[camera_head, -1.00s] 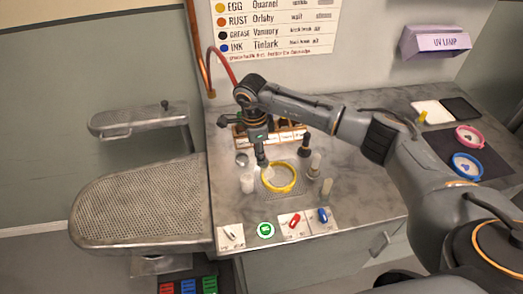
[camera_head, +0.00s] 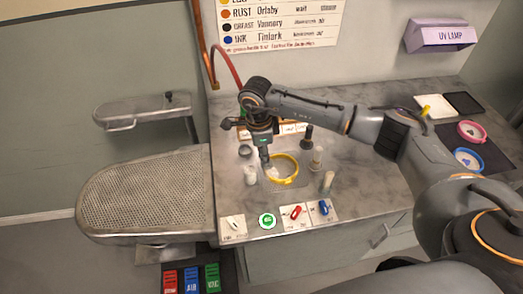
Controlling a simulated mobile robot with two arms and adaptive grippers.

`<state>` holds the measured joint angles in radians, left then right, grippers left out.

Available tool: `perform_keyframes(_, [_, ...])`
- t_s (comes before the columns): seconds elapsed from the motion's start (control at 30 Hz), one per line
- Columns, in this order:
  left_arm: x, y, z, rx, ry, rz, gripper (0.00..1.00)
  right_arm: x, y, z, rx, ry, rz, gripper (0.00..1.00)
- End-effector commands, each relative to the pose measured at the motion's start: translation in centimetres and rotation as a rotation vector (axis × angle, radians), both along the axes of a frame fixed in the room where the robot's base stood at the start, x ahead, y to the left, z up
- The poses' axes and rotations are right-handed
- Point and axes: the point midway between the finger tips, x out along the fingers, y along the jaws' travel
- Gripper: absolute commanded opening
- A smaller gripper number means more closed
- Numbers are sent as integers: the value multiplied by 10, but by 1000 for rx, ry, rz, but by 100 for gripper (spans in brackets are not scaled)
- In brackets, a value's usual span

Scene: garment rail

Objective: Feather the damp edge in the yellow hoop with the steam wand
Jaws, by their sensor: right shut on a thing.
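The yellow hoop (camera_head: 295,180) lies on a perforated plate on the grey counter, with pale fabric showing inside. My right gripper (camera_head: 263,138) is shut on the dark steam wand (camera_head: 265,155), which points down. The wand's tip is at the hoop's far left edge; I cannot tell whether it touches the fabric. My gripper's fingers are small and partly hidden by the wrist. The damp edge is too small to make out. My left gripper is out of view.
Small bottles (camera_head: 316,158) stand around the hoop, with a wooden rack behind. Pink (camera_head: 471,131) and blue (camera_head: 468,160) hoops lie right. A perforated ironing board (camera_head: 140,195) stands left.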

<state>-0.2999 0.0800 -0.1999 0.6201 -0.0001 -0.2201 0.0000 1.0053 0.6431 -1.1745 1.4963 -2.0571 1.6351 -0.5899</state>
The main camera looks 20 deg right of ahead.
Motion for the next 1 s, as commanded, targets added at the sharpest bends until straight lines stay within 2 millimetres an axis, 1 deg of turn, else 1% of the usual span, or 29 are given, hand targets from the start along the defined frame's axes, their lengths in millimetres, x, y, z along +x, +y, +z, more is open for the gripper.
perform_keyframes(0.2, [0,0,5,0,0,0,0,-10,-1,1,0,1,1,0])
perform_keyframes(0.47, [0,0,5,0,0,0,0,-13,-3,0,0,1,0,0])
perform_keyframes(0.83, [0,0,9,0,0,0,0,-26,-15,0,-1,1,0,0])
perform_keyframes(1.0, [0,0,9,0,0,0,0,-30,-17,0,0,1,1,0])
